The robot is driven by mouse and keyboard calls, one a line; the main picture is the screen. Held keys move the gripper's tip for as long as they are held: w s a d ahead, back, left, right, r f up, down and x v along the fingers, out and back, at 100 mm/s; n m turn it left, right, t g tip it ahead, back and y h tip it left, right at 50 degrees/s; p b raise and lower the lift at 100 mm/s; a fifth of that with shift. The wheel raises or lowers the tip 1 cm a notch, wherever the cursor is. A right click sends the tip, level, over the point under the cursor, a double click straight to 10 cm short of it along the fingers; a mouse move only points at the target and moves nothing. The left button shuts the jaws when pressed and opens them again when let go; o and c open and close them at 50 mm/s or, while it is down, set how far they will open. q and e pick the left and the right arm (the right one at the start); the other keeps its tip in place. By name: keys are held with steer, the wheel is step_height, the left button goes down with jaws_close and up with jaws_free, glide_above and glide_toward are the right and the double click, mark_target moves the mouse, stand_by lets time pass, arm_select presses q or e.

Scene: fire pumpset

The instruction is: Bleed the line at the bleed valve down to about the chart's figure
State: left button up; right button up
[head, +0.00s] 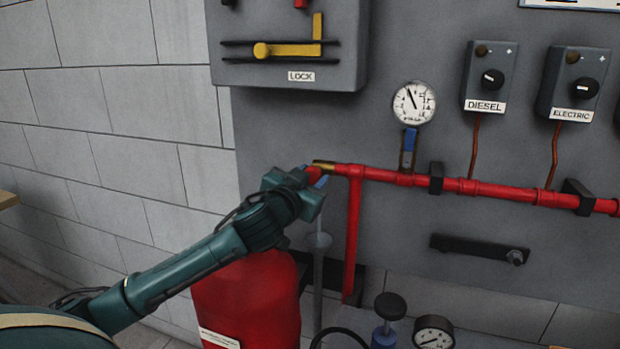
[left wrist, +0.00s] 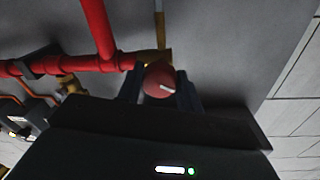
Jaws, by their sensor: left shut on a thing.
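The bleed valve is at the left end of the red pipe (head: 385,176), past a brass fitting (head: 325,166). Its round red knob (left wrist: 158,78) has a white mark and sits between the fingers of my left gripper (head: 315,182) in the left wrist view. My left gripper is shut on the knob; in the head view it hides most of it. The line gauge (head: 414,103) is above the pipe, its needle pointing up and slightly left; its figures are too small to read.
A red tank (head: 247,300) stands below my left arm. The DIESEL box (head: 489,77) and ELECTRIC box (head: 572,85) are on the panel at right. A lock box (head: 289,45) is above. A second gauge (head: 433,332) is low in front.

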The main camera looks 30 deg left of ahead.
steer(key=shift+r, duration=0.15)
arm_select(q)
steer(key=m+p, duration=0.4)
steer(key=shift+r, duration=0.15)
steer(key=m+p, duration=0.2)
steer(key=shift+m+g, duration=0.3)
steer(key=shift+m+p, duration=0.85)
steer(key=shift+m, duration=0.05)
steer(key=shift+d+m+p, duration=0.1)
steer(key=shift+m+p, duration=0.75)
steer(key=shift+m, duration=0.15)
steer(key=shift+f+m+p, duration=0.2)
steer(key=shift+m+p, duration=0.45)
steer(key=shift+m, duration=0.25)
arm_select(e)
steer(key=shift+g+h, duration=0.7)
steer(key=shift+h, duration=0.2)
steer(key=shift+s+d+r, duration=0.35)
steer(key=shift+d+r, duration=0.4)
steer(key=shift+s+d+r, duration=0.3)
steer(key=shift+d+r, duration=0.4)
arm_select(q)
steer(key=shift+y, duration=0.4)
arm_select(e)
steer(key=shift+f, duration=0.15)
arm_select(q)
steer(key=o, duration=0.8)
steer(key=shift+c, duration=0.2)
steer(key=shift+o, duration=1.1)
